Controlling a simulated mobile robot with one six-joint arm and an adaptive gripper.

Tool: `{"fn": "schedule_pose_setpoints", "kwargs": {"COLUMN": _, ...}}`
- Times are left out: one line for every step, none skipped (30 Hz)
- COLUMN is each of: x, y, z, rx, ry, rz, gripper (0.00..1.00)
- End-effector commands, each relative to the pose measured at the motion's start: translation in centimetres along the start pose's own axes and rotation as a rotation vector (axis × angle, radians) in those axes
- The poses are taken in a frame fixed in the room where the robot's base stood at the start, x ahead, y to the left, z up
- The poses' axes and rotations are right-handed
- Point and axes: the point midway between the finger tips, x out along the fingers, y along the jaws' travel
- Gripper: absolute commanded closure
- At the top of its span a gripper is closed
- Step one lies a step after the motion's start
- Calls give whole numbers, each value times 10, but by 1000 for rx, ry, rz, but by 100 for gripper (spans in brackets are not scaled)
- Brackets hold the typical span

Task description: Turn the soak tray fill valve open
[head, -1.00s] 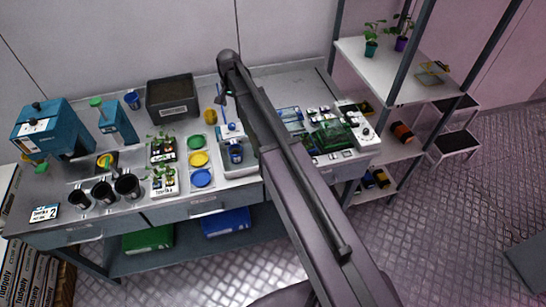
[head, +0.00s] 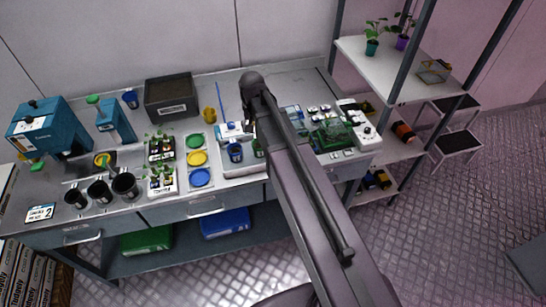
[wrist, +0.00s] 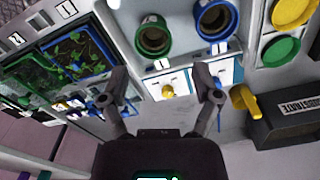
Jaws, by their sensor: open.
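My gripper (wrist: 162,88) is open and empty, its two fingers spread above the bench in the wrist view. In the head view my arm hides it. A planted tray with a blue rim (wrist: 78,55) lies left of it in the wrist view. Small blue fittings (wrist: 98,106), one looking like a valve handle, sit at that tray's edge, close to the left finger and partly hidden by it. I cannot tell the handle's position.
A blue pot (wrist: 215,20) and a green pot (wrist: 152,36) stand beyond the fingers. A yellow piece (wrist: 245,100) and a dark substrate bin (wrist: 290,122) are on the right. A shelf rack (head: 395,70) bounds the bench's right end.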

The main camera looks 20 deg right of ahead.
Motion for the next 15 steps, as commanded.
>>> {"fn": "schedule_pose_setpoints", "kwargs": {"x": 2, "y": 6, "z": 9, "rx": -13, "ry": 0, "rz": 1, "gripper": 19}}
{"fn": "schedule_pose_setpoints", "kwargs": {"x": 3, "y": 8, "z": 13, "rx": -20, "ry": 0, "rz": 1, "gripper": 19}}
{"fn": "schedule_pose_setpoints", "kwargs": {"x": 4, "y": 11, "z": 17, "rx": -32, "ry": 0, "rz": 1, "gripper": 19}}
{"fn": "schedule_pose_setpoints", "kwargs": {"x": 4, "y": 13, "z": 21, "rx": -40, "ry": -1, "rz": 1, "gripper": 19}}
{"fn": "schedule_pose_setpoints", "kwargs": {"x": 5, "y": 15, "z": 24, "rx": -48, "ry": -1, "rz": 2, "gripper": 19}}
{"fn": "schedule_pose_setpoints", "kwargs": {"x": 6, "y": 18, "z": 29, "rx": -59, "ry": -1, "rz": 2, "gripper": 19}}
{"fn": "schedule_pose_setpoints", "kwargs": {"x": 7, "y": 20, "z": 32, "rx": -68, "ry": -1, "rz": 2, "gripper": 19}}
{"fn": "schedule_pose_setpoints", "kwargs": {"x": 7, "y": 23, "z": 36, "rx": -75, "ry": -1, "rz": 3, "gripper": 19}}
{"fn": "schedule_pose_setpoints", "kwargs": {"x": 8, "y": 26, "z": 41, "rx": -87, "ry": -1, "rz": 3, "gripper": 19}}
{"fn": "schedule_pose_setpoints", "kwargs": {"x": 9, "y": 28, "z": 44, "rx": -95, "ry": -1, "rz": 3, "gripper": 19}}
{"fn": "schedule_pose_setpoints", "kwargs": {"x": 10, "y": 30, "z": 48, "rx": -102, "ry": -2, "rz": 3, "gripper": 19}}
{"fn": "schedule_pose_setpoints", "kwargs": {"x": 10, "y": 33, "z": 52, "rx": -114, "ry": -2, "rz": 4, "gripper": 19}}
{"fn": "schedule_pose_setpoints", "kwargs": {"x": 11, "y": 36, "z": 56, "rx": -122, "ry": -2, "rz": 4, "gripper": 19}}
{"fn": "schedule_pose_setpoints", "kwargs": {"x": 12, "y": 38, "z": 59, "rx": -130, "ry": -2, "rz": 4, "gripper": 19}}
{"fn": "schedule_pose_setpoints", "kwargs": {"x": 13, "y": 41, "z": 64, "rx": -141, "ry": -2, "rz": 5, "gripper": 19}}
